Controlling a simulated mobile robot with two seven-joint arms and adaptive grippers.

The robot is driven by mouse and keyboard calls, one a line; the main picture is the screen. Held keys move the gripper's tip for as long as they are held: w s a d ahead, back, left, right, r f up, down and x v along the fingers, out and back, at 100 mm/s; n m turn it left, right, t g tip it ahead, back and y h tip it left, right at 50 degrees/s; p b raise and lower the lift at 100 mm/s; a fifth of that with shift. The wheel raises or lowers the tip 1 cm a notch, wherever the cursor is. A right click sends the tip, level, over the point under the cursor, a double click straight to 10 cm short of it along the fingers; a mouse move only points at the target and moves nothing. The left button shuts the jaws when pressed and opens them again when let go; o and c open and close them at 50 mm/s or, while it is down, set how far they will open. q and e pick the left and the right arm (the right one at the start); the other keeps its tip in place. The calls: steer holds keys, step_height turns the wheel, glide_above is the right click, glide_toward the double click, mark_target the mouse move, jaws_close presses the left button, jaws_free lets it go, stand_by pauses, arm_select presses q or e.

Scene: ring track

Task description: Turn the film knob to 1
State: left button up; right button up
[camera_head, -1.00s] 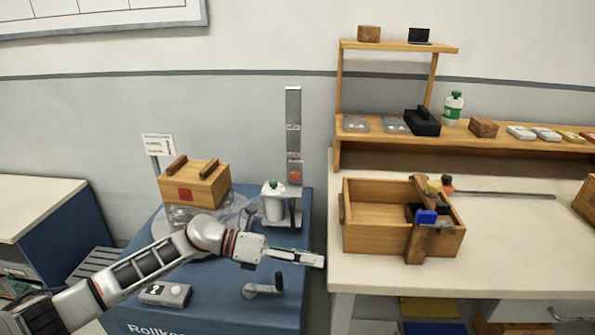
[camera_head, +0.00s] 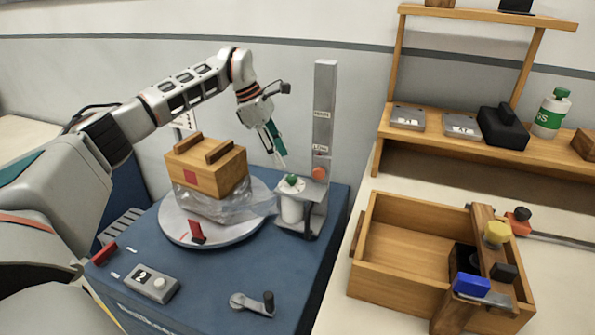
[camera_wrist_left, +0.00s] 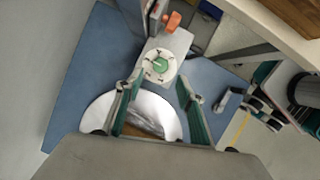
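The film knob (camera_head: 291,180) is a small green knob on top of a white film roll holder (camera_head: 292,206), beside a grey upright post (camera_head: 324,120). In the left wrist view the green knob (camera_wrist_left: 160,64) sits on a pale round dial with dark marks, too small to read. My left gripper (camera_head: 279,151) hangs above the knob, pointing down, apart from it. In the left wrist view its two green-padded fingers (camera_wrist_left: 159,80) are spread with nothing between them.
A wooden box (camera_head: 207,168) with a red square stands in clear film on the round turntable (camera_head: 240,226). An orange knob (camera_head: 319,173) is on the post. A crank (camera_head: 252,303) and a button box (camera_head: 152,284) are in front. A wooden crate (camera_head: 385,262) stands right.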

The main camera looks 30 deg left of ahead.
mark_target(291, 177)
arm_select(q)
steer(key=b+x, duration=0.1)
steer(key=x, duration=0.4)
steer(key=shift+d+f, duration=0.1)
steer(key=shift+f, duration=0.3)
steer(key=shift+w+d+f, duration=0.1)
steer(key=shift+d+f, duration=0.15)
steer(key=shift+f, duration=0.15)
jaws_close()
arm_select(e)
steer(key=shift+a+f, duration=0.1)
steer(key=shift+a, duration=0.15)
